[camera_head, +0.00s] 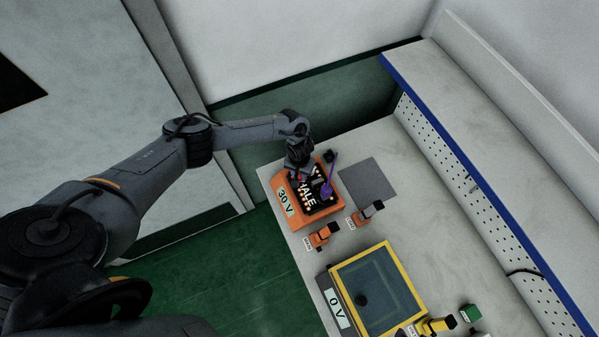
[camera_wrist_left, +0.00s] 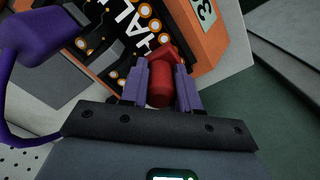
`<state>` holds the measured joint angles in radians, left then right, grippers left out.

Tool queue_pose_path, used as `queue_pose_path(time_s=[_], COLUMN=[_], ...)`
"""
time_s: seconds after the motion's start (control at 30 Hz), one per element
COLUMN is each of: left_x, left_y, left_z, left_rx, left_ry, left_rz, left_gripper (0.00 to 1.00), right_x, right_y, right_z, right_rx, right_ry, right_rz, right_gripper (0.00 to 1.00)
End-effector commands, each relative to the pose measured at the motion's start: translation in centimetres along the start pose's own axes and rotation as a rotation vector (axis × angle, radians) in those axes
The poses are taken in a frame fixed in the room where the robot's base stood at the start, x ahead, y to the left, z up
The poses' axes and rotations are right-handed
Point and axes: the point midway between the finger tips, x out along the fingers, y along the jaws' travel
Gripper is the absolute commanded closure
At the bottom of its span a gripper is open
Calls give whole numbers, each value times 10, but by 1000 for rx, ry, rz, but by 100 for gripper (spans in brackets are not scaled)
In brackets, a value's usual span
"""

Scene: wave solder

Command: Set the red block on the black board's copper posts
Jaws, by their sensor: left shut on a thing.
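My left gripper (camera_head: 302,176) is over the orange fixture (camera_head: 283,188) at the back of the bench. In the left wrist view, its two purple fingers (camera_wrist_left: 160,88) are shut on the red block (camera_wrist_left: 160,84). The black board (camera_wrist_left: 112,40) lies in the fixture, with white lettering and several copper posts (camera_wrist_left: 153,12) in view. The block's far end overlaps the board's edge in this view. I cannot tell whether it touches any posts; its far side is hidden. My right gripper is not in view.
A purple tool (camera_head: 329,178) stands at the board's right side and shows large in the left wrist view (camera_wrist_left: 45,35). A grey mat (camera_head: 368,182) lies to the right. Small orange holders (camera_head: 322,236) and a yellow-framed tray (camera_head: 345,278) stand nearer. A perforated wall bounds the bench.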

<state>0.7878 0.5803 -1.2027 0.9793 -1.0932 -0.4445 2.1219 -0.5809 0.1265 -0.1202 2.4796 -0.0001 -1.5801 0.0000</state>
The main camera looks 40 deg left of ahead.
Motion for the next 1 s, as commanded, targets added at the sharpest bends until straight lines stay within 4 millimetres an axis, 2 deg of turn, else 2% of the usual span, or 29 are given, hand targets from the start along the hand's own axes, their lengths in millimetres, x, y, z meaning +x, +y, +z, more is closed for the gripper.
queue_pose_path(time_s=[0.87,0.9,1.0], left_x=[10,10,10], left_y=[0,0,0], left_z=[0,0,0], left_rx=[0,0,0], left_ry=[0,0,0], left_rz=[1,0,0], left_gripper=[100,63,48], right_x=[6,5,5], right_y=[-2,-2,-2], right_z=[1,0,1], right_rx=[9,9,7], right_ry=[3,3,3], right_rz=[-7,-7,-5], right_gripper=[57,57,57])
